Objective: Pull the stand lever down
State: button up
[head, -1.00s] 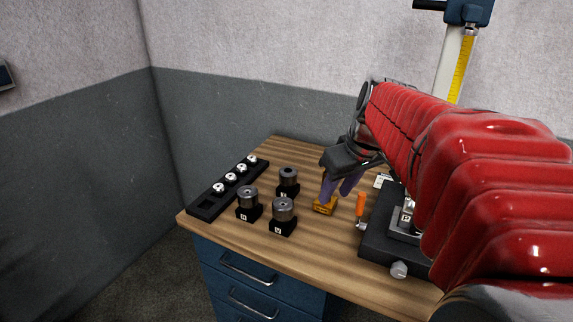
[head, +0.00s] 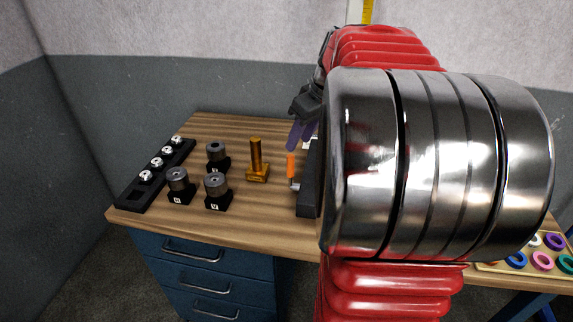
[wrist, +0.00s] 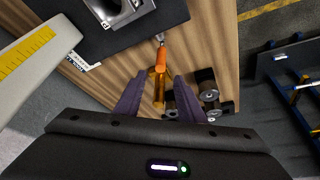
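The stand's pale column with its yellow scale shows at the top edge of the head view (head: 366,11) and at the left of the wrist view (wrist: 32,58). Its upper part is out of view, and no lever up there shows. An orange handle on a metal shank stands at the dark base's edge in the head view (head: 291,165); it also shows in the wrist view (wrist: 160,58). My gripper (head: 300,133) is open above that handle, its purple fingers apart and empty in the wrist view (wrist: 160,78). I cannot tell contact.
A brass post (head: 256,160) stands upright left of the handle. Several dark cylinders on black blocks (head: 217,191) and a black rack (head: 133,197) stand further left. My arm hides most of the dark base (head: 306,195). Coloured rings (head: 543,261) lie at the right.

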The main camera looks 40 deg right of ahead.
jog(key=x, duration=1.3)
jog(key=shift+s, duration=0.1)
jog(key=shift+c, duration=0.6)
grip_shut()
jog(key=shift+d, duration=0.15)
